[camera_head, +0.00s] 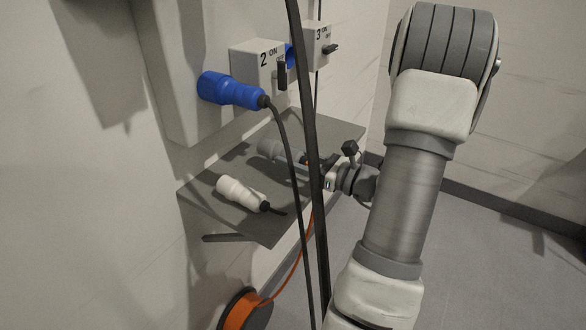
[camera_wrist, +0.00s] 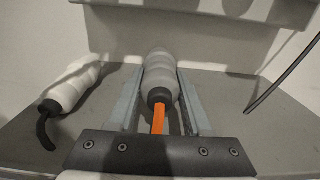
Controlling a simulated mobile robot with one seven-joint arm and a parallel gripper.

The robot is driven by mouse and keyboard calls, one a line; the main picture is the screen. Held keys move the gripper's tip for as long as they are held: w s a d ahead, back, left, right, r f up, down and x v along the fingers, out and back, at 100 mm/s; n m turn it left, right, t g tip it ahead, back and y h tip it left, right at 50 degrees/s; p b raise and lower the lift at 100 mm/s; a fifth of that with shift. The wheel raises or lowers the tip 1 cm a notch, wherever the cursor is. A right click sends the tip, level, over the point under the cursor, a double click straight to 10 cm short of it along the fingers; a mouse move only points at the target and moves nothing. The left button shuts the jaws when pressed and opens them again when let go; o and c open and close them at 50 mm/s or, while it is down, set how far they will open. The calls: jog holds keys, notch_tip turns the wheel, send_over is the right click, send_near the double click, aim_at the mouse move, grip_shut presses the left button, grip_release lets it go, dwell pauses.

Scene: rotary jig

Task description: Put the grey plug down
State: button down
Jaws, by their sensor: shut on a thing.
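The grey plug (camera_head: 279,151) is at the shelf (camera_head: 262,225), pointing toward the wall, with an orange cable at its rear end. My gripper (camera_head: 318,163) is at its cable end in the head view, partly hidden by a black cable. In the wrist view the grey plug (camera_wrist: 161,75) lies between the two fingers of my gripper (camera_wrist: 161,90), which are shut on it. Its orange cable (camera_wrist: 158,118) runs back toward the gripper's base. The plug is over or on the shelf; I cannot tell whether it touches.
A white plug (camera_head: 240,192) lies on the shelf, left of the grey plug. A blue plug (camera_head: 230,91) sits in socket box 2 (camera_head: 257,62). Box 3 (camera_head: 317,46) is behind. Black cables (camera_head: 308,150) hang in front of the shelf. An orange cable reel (camera_head: 243,309) is below.

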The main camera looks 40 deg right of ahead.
aim_at(293, 176)
jog(key=shift+f, duration=1.45)
jog(key=shift+f+b, duration=0.1)
jog(key=shift+b, duration=0.25)
jog(key=shift+c, duration=1.6)
grip_release()
jog(key=shift+s+d, duration=0.15)
jog(key=shift+s, duration=0.05)
jog(key=p+v, duration=0.1)
jog(key=v, duration=1)
jog(key=shift+s, duration=0.25)
